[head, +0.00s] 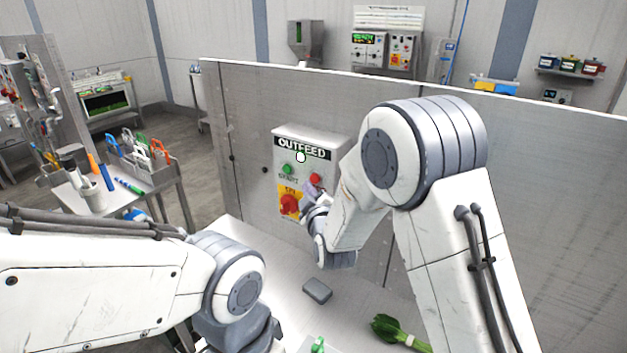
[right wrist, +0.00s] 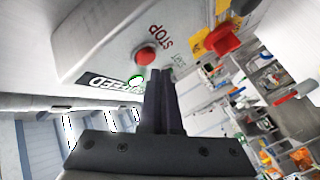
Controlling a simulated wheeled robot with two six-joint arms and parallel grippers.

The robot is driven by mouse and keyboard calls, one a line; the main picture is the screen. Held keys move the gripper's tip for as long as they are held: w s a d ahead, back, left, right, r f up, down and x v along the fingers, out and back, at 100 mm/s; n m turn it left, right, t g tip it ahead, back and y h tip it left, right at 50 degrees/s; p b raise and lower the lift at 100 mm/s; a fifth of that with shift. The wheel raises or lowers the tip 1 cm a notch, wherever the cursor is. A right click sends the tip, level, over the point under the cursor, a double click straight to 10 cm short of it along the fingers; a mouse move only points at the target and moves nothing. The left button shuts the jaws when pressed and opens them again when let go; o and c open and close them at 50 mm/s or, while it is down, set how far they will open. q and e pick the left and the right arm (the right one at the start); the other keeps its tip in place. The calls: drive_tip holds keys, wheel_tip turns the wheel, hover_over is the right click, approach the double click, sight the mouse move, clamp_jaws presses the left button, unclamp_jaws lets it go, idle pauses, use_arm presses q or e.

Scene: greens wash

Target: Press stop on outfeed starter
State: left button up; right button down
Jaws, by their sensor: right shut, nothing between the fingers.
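The outfeed starter (head: 336,142) is a grey box on the upright steel panel, with its OUTFEED label at the top. It has a green start button (head: 288,169) on the left and a red stop button (head: 316,178) on the right. My right gripper (head: 317,190) is just below the stop button, partly hidden by its own wrist. In the right wrist view its fingers (right wrist: 160,72) are shut and empty, with tips close to the red stop button (right wrist: 146,55). I cannot tell whether they touch it.
A red and yellow rotary switch (head: 290,203) sits below the start button. A grey block (head: 317,291) and bundled greens (head: 396,332) lie on the steel table below. A side cart (head: 150,178) with tools stands at left.

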drive_tip(key=shift+w+d, duration=0.1)
drive_tip(key=shift+w, duration=0.05)
drive_tip(key=shift+w+d+b, duration=0.15)
drive_tip(key=shift+w+b, duration=0.05)
drive_tip(key=shift+b, duration=0.1)
drive_tip(key=shift+w+d, duration=0.3)
drive_tip(key=shift+w, duration=0.05)
idle(0.9)
drive_tip(key=shift+s+a+b, duration=0.5)
drive_tip(key=shift+s, duration=0.2)
drive_tip(key=shift+s+a+b, duration=0.25)
drive_tip(key=shift+s+a, duration=0.5)
drive_tip(key=shift+s, duration=0.3)
drive_tip(key=shift+s+a+b, duration=0.25)
drive_tip(key=shift+s+a, duration=0.5)
drive_tip(key=shift+s, duration=0.25)
